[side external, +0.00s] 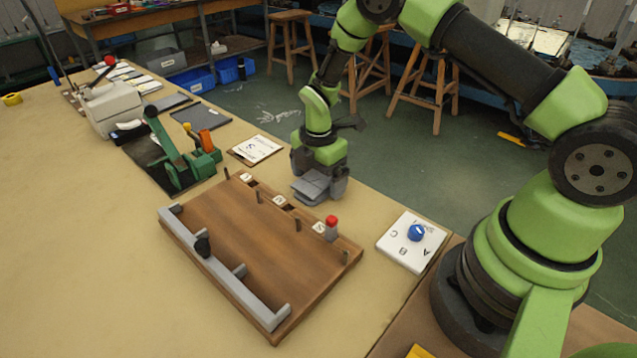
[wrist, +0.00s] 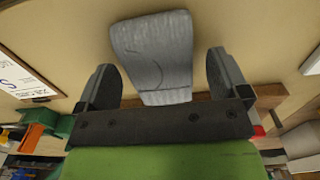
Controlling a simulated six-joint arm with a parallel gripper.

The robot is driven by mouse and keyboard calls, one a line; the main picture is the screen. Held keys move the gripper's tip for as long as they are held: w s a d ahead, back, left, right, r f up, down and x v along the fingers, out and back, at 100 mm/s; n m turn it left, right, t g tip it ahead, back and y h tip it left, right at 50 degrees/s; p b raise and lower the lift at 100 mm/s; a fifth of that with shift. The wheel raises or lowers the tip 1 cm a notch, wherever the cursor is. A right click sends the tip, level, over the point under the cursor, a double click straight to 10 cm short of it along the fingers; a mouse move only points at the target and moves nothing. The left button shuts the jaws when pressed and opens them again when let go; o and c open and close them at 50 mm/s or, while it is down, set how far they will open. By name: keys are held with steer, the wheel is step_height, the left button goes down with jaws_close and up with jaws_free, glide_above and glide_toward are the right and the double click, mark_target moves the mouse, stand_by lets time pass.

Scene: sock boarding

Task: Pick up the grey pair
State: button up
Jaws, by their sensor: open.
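The grey pair (side external: 312,184) lies folded flat on the table, just behind the wooden board's far edge. In the wrist view the grey pair (wrist: 153,52) is a ribbed grey bundle between and ahead of the two fingers. My gripper (side external: 321,186) points down over the pair in the side view. In the wrist view my gripper (wrist: 160,78) is open, with one dark finger on each side of the pair and gaps visible beside it. The fingers' exact contact with the table is hard to tell.
A wooden board (side external: 262,255) with pegs, labels and a grey rail lies in front of my gripper. A red knob (side external: 331,221) stands at its right. A clipboard (side external: 255,149) and green device (side external: 170,150) are left.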

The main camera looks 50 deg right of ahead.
steer(key=shift+f, duration=0.45)
steer(key=shift+c, duration=0.4)
steer(key=c, duration=0.9)
steer(key=shift+r, duration=0.1)
steer(key=shift+c, duration=0.2)
